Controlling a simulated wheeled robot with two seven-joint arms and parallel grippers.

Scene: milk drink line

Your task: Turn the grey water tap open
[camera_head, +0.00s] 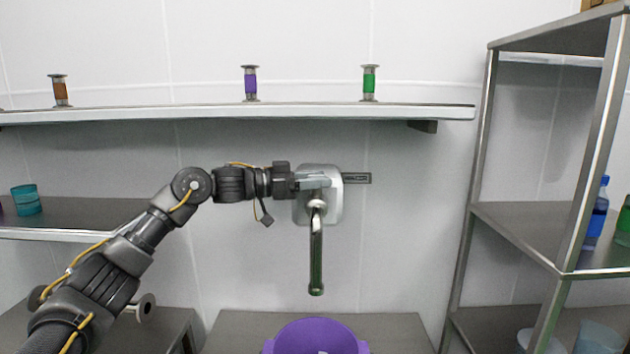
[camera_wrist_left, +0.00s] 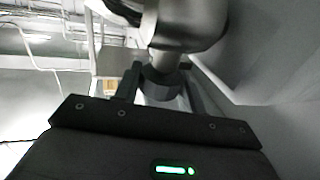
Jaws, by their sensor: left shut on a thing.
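The grey water tap (camera_head: 316,250) is on the back wall, with a square metal wall plate (camera_head: 331,211) and a long spout pointing down. My left gripper (camera_head: 312,182) is at the top of the tap, coming in from the left, and is shut on the tap's handle. In the left wrist view the metal tap body (camera_wrist_left: 185,25) fills the top, and a dark round part of the handle (camera_wrist_left: 162,84) sits between the two fingers of my left gripper (camera_wrist_left: 158,88). My right gripper is not in view.
A label reading WATER (camera_head: 356,178) is right of the tap. A purple bucket (camera_head: 316,335) stands below the spout on a metal table (camera_head: 395,330). A wall shelf (camera_head: 200,113) with several coloured spools runs above. A metal rack (camera_head: 520,235) stands at the right.

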